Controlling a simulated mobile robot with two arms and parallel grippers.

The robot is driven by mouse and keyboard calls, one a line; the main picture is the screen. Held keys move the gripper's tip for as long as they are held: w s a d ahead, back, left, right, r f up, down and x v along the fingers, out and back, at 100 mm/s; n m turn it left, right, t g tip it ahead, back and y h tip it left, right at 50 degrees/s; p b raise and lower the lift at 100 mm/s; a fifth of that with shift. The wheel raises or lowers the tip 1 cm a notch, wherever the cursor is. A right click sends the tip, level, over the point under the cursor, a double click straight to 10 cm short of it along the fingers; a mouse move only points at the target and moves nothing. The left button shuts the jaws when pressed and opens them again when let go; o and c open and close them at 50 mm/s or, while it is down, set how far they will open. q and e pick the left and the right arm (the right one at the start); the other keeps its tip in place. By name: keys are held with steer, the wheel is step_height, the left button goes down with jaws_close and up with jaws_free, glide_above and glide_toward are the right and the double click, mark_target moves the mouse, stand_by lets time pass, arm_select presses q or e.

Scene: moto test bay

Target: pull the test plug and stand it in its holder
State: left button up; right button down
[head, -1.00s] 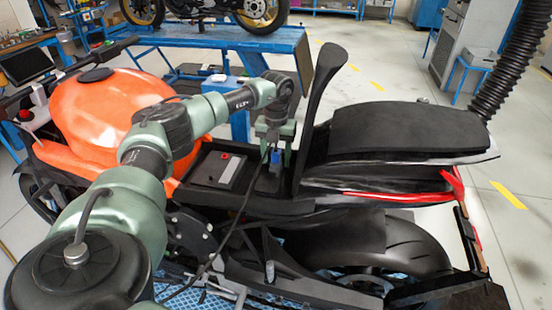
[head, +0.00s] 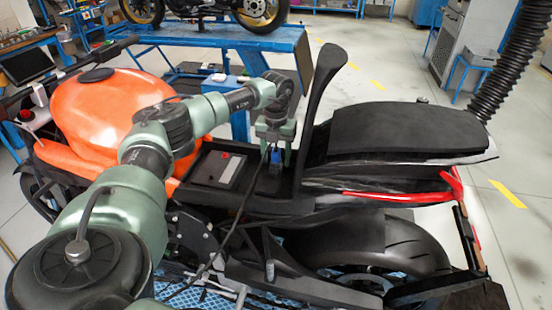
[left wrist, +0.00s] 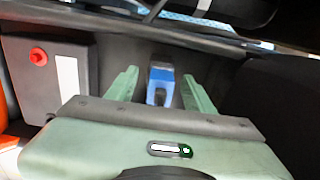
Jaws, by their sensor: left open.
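The blue test plug (head: 275,157) stands in the bay under the raised seat, beside the battery, with a dark cable running from it toward the lower left. In the left wrist view the blue plug (left wrist: 161,82) lies between the two green fingers, with space on both sides. My left gripper (head: 275,152) is open above and around the plug; its fingers (left wrist: 160,90) point down into the bay. The holder cannot be made out with certainty. My right gripper is not in view.
The black battery (head: 216,170) with a red terminal is left of the plug. The upright black panel (head: 320,105) and the seat (head: 408,130) stand to the right. The orange tank (head: 105,112) is at left. A blue lift table (head: 225,40) stands behind.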

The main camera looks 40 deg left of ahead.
mark_target(276, 151)
arm_select(q)
jaws_close()
steer(key=shift+r, duration=0.2)
stand_by(1.2)
steer(key=shift+r+p, duration=2.65)
steer(key=shift+r, duration=0.15)
steer(key=shift+r+p, duration=2.1)
steer(key=shift+r, duration=0.45)
steer(key=shift+f, duration=0.1)
